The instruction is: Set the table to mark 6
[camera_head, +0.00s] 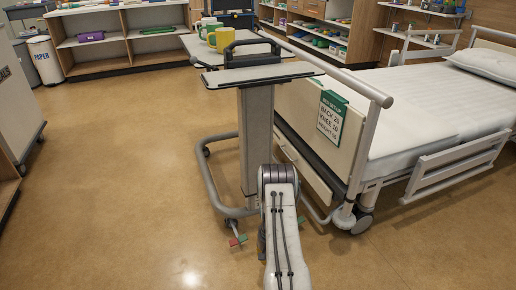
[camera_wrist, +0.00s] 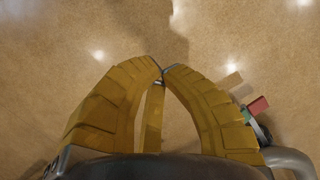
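The overbed table (camera_head: 212,82) stands at the foot of the bed, its grey top on an upright column (camera_head: 257,140) over a tubular floor frame (camera_head: 210,180). A small red and green pedal pair (camera_head: 237,241) sits low by the column's foot. The red pedal end also shows at the right in the wrist view (camera_wrist: 259,104). My gripper (camera_wrist: 165,71) has yellow fingers whose tips meet, with no object visible between them. It points down at the floor, left of the pedals in that view. In the head view my arm hides it. No numbered mark is legible on the column.
The bed (camera_head: 420,105) with a setup sign (camera_head: 331,117) is close on the right. Open floor (camera_head: 120,160) lies to the left. Shelves (camera_head: 100,42) line the back.

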